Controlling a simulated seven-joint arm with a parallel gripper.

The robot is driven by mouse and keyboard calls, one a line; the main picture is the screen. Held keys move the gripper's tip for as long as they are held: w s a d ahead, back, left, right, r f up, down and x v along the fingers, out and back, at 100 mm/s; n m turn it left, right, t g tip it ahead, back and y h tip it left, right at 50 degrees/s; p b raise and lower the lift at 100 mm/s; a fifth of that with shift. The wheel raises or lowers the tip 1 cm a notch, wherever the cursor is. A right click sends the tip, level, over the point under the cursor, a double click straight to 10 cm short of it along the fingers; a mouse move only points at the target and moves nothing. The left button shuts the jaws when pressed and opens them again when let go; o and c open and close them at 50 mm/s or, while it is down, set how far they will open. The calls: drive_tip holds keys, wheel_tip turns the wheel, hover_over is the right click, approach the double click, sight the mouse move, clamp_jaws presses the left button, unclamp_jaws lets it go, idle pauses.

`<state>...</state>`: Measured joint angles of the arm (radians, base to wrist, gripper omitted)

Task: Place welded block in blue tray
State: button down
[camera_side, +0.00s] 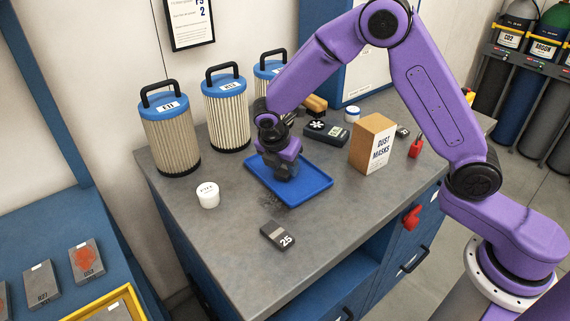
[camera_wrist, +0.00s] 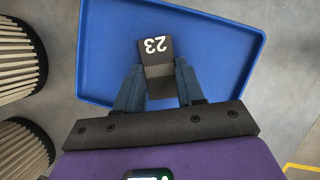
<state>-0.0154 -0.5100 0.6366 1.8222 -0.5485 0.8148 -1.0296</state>
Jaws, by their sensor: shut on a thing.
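The blue tray (camera_side: 312,186) lies on the grey bench top in the side view and fills much of the wrist view (camera_wrist: 225,50). My gripper (camera_side: 283,168) is over the tray's left part, pointing down. In the wrist view its two fingers (camera_wrist: 159,80) are shut on a dark block marked 23 (camera_wrist: 155,48), one on each side, with a lighter ribbed band across it. The block is inside the tray's outline there. I cannot tell whether it touches the tray floor. A second dark block marked 25 (camera_side: 277,236) lies on the bench in front of the tray.
Several filter cartridges (camera_side: 168,135) stand behind and left of the tray. A small white jar (camera_side: 208,195) is to its left. A dust masks box (camera_side: 372,145) and a dark meter (camera_side: 326,133) are behind and right. The bench front is mostly clear.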

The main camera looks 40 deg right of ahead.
drive_tip(key=shift+f, duration=0.1)
drive_tip(key=c, duration=0.7)
unclamp_jaws()
drive_tip(key=v, duration=1.2)
drive_tip(key=shift+s, duration=0.1)
drive_tip(key=s+d+m+y, duration=0.1)
drive_tip(key=s+d+m, duration=0.2)
drive_tip(key=s, duration=0.7)
drive_tip(key=s+d+m+g+y, duration=0.1)
drive_tip(key=s+d+m+y, duration=0.1)
drive_tip(key=s, duration=0.8)
drive_tip(key=s+d+m+y, duration=0.1)
drive_tip(key=s+d+m, duration=0.3)
drive_tip(key=s, duration=0.7)
drive_tip(key=shift+d+m+g, duration=0.3)
drive_tip(key=shift+d+m, duration=0.1)
drive_tip(key=shift+d, duration=0.75)
drive_tip(key=shift+s, duration=0.1)
